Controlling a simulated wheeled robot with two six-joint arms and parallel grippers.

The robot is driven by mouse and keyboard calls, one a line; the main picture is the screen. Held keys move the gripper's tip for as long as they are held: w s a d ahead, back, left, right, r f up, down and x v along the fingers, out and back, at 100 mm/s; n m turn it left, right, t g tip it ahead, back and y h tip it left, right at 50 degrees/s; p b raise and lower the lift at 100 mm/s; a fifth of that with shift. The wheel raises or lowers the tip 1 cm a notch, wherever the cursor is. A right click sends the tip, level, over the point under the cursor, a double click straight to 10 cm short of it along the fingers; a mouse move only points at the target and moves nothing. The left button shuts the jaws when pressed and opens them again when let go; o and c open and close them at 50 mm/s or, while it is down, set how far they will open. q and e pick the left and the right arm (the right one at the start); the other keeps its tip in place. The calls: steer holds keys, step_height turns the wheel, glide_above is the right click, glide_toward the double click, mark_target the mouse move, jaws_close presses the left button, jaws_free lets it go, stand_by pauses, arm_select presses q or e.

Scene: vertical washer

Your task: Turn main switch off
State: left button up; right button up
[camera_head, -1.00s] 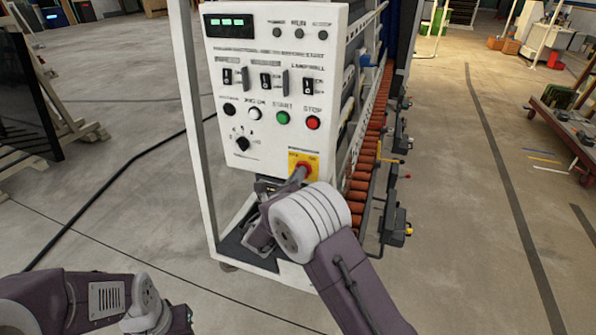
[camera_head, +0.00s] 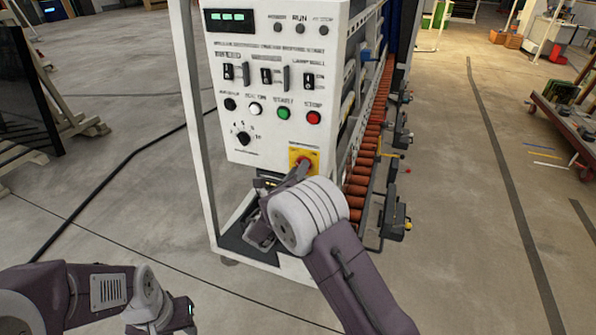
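My own wrist and the finger hide part of the switch. I cannot tell whether the fingers are closed around the knob or only touch it.
Above the switch are a red stop button (camera_head: 313,117), a green start button (camera_head: 284,113), a black rotary knob (camera_head: 243,138) and several toggle switches. Orange rollers (camera_head: 372,150) run behind the panel. A white frame post (camera_head: 193,110) stands at its left.

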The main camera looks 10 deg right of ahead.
steer(key=b+v, duration=0.1)
steer(key=v, duration=0.8)
